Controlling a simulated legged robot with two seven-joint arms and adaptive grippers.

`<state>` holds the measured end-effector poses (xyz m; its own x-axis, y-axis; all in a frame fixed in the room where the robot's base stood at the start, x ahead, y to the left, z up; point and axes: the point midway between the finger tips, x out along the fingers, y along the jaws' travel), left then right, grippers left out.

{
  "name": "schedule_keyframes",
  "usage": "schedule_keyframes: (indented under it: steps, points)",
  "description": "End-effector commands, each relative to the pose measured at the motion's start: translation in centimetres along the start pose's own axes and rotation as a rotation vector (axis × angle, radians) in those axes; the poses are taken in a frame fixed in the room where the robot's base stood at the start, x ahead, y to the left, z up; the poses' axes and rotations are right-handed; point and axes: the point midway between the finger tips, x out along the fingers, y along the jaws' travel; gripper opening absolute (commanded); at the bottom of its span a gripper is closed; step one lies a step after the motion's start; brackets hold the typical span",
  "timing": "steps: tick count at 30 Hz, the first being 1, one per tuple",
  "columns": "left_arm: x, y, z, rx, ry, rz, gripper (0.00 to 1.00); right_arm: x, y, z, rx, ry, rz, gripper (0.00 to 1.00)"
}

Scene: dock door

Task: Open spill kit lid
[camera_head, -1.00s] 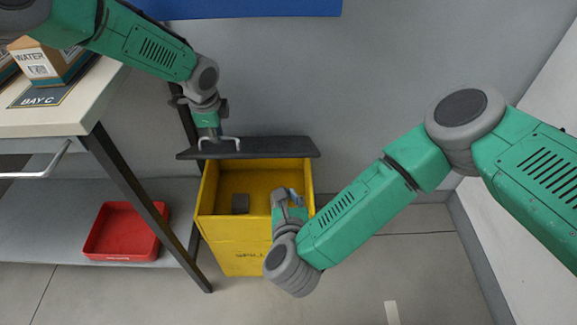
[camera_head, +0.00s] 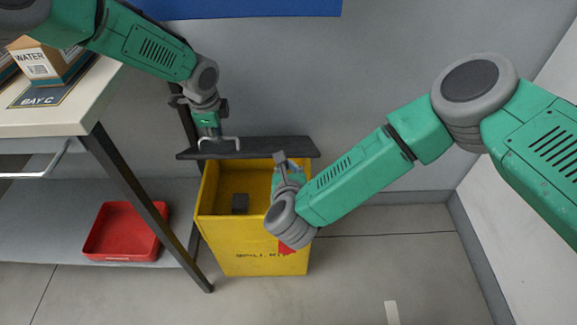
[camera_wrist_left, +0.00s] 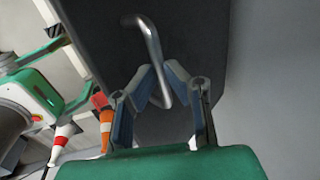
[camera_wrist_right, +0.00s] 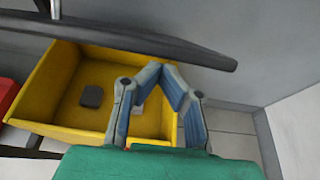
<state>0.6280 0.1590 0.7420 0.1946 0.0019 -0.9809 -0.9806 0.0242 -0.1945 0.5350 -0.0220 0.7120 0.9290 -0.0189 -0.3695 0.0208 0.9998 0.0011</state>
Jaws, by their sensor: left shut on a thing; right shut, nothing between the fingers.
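The yellow spill kit box (camera_head: 230,243) stands on the floor in the head view, open at the top. Its dark lid (camera_head: 270,147) is up at the box's back edge, with a metal handle (camera_head: 230,138) on it. My left gripper (camera_head: 212,138) is shut on the handle; the left wrist view also shows the fingers closed around the handle (camera_wrist_left: 150,45). My right gripper (camera_head: 281,158) is shut and empty, above the box's right side near the lid. In the right wrist view the fingertips (camera_wrist_right: 162,68) meet in front of the box (camera_wrist_right: 50,75) and below the lid (camera_wrist_right: 150,40).
A dark grey block (camera_head: 240,203) lies inside the box. A workbench (camera_head: 70,110) with boxes on it stands at the left, and a red tray (camera_head: 125,232) sits on its lower shelf. The wall is close behind the box. The floor at the right is clear.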

Motion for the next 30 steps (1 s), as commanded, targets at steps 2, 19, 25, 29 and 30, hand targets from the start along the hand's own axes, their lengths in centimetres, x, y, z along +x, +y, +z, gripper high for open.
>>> schedule_keyframes:
  steps: [2,19,25,29,30]
  points:
    - [0.4,-0.5,0.3,-0.005,0.002,-0.016,0.0,0.2,-0.1,0.5,0.003,-0.001,-0.002,0.0]
    - [0.2,-0.3,0.1,-0.003,0.003,-0.014,0.31,0.5,-0.1,1.9,0.001,-0.003,-0.001,0.0]
    - [0.1,0.0,0.0,-0.002,0.004,-0.014,0.31,0.5,-0.2,1.8,0.0,-0.005,-0.004,0.0]
    - [0.8,1.0,0.0,0.0,0.003,-0.013,0.31,0.7,-0.2,1.2,0.0,-0.005,-0.004,0.0]
    - [1.2,1.6,0.0,0.001,0.003,-0.011,0.31,0.8,-0.2,0.9,0.0,-0.005,-0.004,0.0]
